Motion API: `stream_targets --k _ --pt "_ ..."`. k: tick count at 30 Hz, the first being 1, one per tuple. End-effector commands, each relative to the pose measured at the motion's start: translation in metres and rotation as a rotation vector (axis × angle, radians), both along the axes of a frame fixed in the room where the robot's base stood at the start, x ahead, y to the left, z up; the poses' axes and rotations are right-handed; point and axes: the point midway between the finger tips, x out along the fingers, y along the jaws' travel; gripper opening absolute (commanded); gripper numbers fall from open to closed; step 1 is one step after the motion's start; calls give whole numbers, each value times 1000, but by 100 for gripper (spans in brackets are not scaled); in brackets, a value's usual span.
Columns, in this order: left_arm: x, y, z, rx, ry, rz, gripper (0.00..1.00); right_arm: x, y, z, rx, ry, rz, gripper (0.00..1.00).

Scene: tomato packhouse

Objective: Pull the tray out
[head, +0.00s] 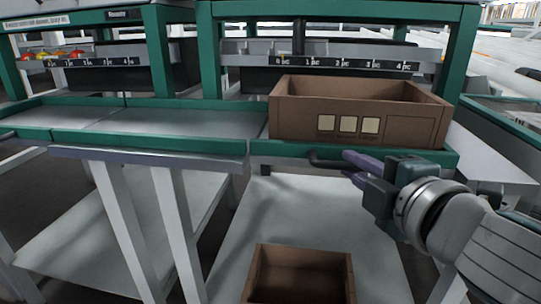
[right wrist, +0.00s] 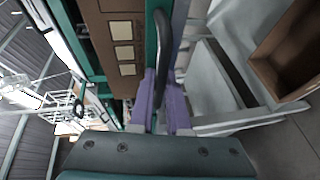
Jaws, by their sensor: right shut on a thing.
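The tray (head: 268,149) is a shallow, green-rimmed shelf at the right of the bench in the head view. A large brown cardboard box (head: 290,118) stands on it. A dark bar handle (head: 322,160) sits at the tray's front edge. My right gripper (head: 352,165) is shut on this handle, its purple fingers around the bar. In the right wrist view the handle (right wrist: 163,40) runs up from between the fingers (right wrist: 164,103), along the green tray front (right wrist: 151,40). The handle's gripped part is hidden. My left gripper is not in view.
Other green-rimmed trays (head: 150,136) continue to the left. A grey lower shelf (head: 300,205) lies below, with an open brown box (head: 303,258) near the front. Green posts (head: 210,60) and a numbered rail (head: 330,63) stand behind. White bench legs (head: 172,225) are at left.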

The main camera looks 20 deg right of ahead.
Motion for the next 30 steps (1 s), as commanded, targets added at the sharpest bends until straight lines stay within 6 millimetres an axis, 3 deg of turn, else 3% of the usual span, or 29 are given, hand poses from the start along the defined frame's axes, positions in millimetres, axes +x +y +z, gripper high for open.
stream_targets --k 3,4,11,22,30 --pt "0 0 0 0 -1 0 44 0 0 -1 0 1 0 0" --pt "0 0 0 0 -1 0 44 0 0 -1 0 1 0 18" --pt "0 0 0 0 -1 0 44 0 0 0 0 1 0 44" --pt "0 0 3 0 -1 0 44 -8 1 1 2 3 0 45" --pt "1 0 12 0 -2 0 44 -54 8 10 3 5 -2 45"
